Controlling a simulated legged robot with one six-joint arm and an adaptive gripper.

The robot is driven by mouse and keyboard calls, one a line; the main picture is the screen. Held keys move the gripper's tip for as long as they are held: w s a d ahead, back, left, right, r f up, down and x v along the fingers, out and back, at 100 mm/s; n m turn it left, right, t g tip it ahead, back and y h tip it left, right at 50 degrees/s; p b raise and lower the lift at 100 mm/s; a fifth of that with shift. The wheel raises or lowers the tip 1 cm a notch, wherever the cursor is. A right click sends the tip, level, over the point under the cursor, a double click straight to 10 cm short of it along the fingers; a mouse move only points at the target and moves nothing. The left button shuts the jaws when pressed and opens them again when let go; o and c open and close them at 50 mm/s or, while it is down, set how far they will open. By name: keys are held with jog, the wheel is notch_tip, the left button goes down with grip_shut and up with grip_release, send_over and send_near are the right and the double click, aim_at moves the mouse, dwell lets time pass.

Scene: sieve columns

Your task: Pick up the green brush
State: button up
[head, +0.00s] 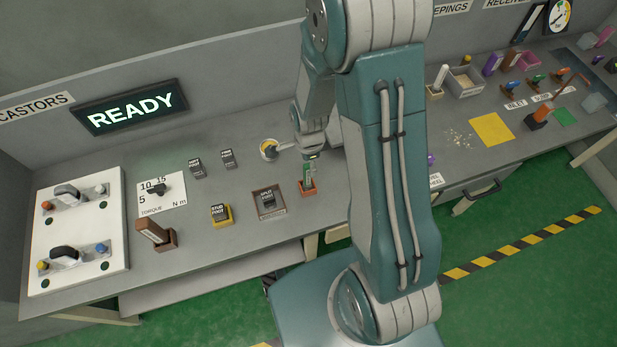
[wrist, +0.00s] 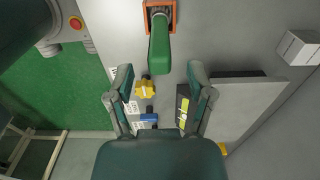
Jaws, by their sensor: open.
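The green brush (head: 308,176) stands handle-up in a small orange holder (head: 308,188) near the bench's front edge, just left of my arm in the head view. Its green handle (wrist: 159,48) also shows in the wrist view at top centre, with the orange holder (wrist: 175,14) around its lower end. Any bristles are hidden in the holder. My gripper (wrist: 160,85) is open, with nothing between its fingers. The handle lies just beyond the fingertips, roughly centred between them, and no contact shows. In the head view my wrist is close above the brush, and the fingers are hard to make out.
A round pot (head: 268,149) sits behind.

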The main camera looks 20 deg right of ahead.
aim_at(307, 178)
jog(key=f, duration=0.2)
jog(key=shift+a+f, duration=0.4)
jog(key=shift+f, duration=0.5)
jog(key=shift+d, duration=0.2)
jog(key=shift+c, duration=1.2)
grip_shut()
jog(key=shift+a, duration=0.1)
